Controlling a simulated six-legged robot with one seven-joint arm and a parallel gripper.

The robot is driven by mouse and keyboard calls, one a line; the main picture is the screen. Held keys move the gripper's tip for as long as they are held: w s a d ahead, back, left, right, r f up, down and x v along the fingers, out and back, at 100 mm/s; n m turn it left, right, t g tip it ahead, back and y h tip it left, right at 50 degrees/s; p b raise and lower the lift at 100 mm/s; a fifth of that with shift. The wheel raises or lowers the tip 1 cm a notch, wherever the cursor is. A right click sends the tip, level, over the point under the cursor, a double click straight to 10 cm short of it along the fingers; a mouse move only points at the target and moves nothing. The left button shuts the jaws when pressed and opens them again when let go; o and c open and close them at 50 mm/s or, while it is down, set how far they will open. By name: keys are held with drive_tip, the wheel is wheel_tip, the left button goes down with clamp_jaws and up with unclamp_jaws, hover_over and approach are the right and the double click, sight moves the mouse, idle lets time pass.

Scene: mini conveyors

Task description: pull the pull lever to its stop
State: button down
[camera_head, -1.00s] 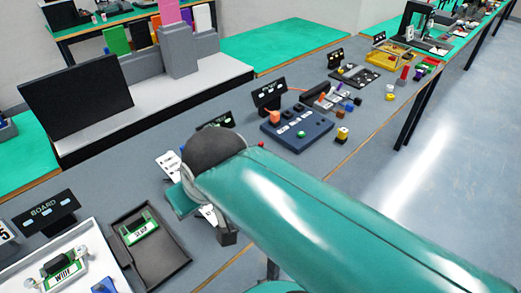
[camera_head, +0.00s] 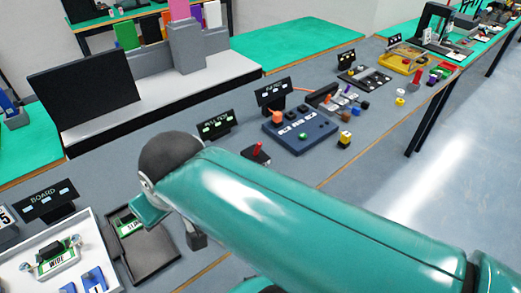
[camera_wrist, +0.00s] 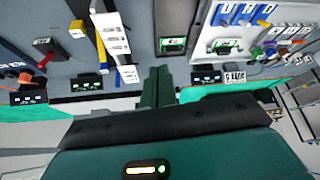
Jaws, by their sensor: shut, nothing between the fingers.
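A red upright handle on a small dark base, which looks like the pull lever (camera_head: 258,152), stands on the grey bench just beyond my arm in the head view. In the wrist view the red lever (camera_wrist: 45,55) is at the left, well away from my gripper. My gripper (camera_wrist: 158,72) shows as two dark green fingers, shut together and empty, over the bench near the middle of the wrist view. Nothing touches the fingers. In the head view my arm hides most of the gripper. I cannot tell how far the lever is pulled.
A black sign (camera_head: 215,125) stands behind the lever, and a blue button panel (camera_head: 300,130) lies to its right. A dark tray (camera_head: 150,250) and a white tray (camera_head: 90,255) lie at the left. The wrist view shows a white labelled strip (camera_wrist: 112,35) between gripper and lever.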

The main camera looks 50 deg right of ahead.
drive_tip(key=shift+a, duration=0.1)
idle(0.3)
drive_tip(key=w+d+f+m+t+y, duration=0.1)
drive_tip(key=w+d+f+m+y, duration=0.15)
drive_tip(key=d+f+m, duration=0.5)
drive_tip(key=w+d+f+m+t+y, duration=0.1)
drive_tip(key=w+d+f+m+y, duration=0.15)
drive_tip(key=d+m, duration=0.95)
drive_tip(key=s+d+f+m+t+h, duration=0.2)
drive_tip(key=s+d+f+m+h, duration=0.1)
drive_tip(key=d+m, duration=0.6)
drive_tip(key=s+d+f+m+t+h, duration=0.3)
drive_tip(key=s+d+f+m+h, duration=0.1)
drive_tip(key=s+d+m, duration=0.3)
drive_tip(key=d+f+m, duration=0.1)
drive_tip(key=d+m, duration=0.1)
drive_tip(key=m, duration=0.1)
drive_tip(key=shift+s+d+h, duration=0.15)
drive_tip(key=shift+d+h, duration=0.05)
drive_tip(key=shift+h, duration=0.1)
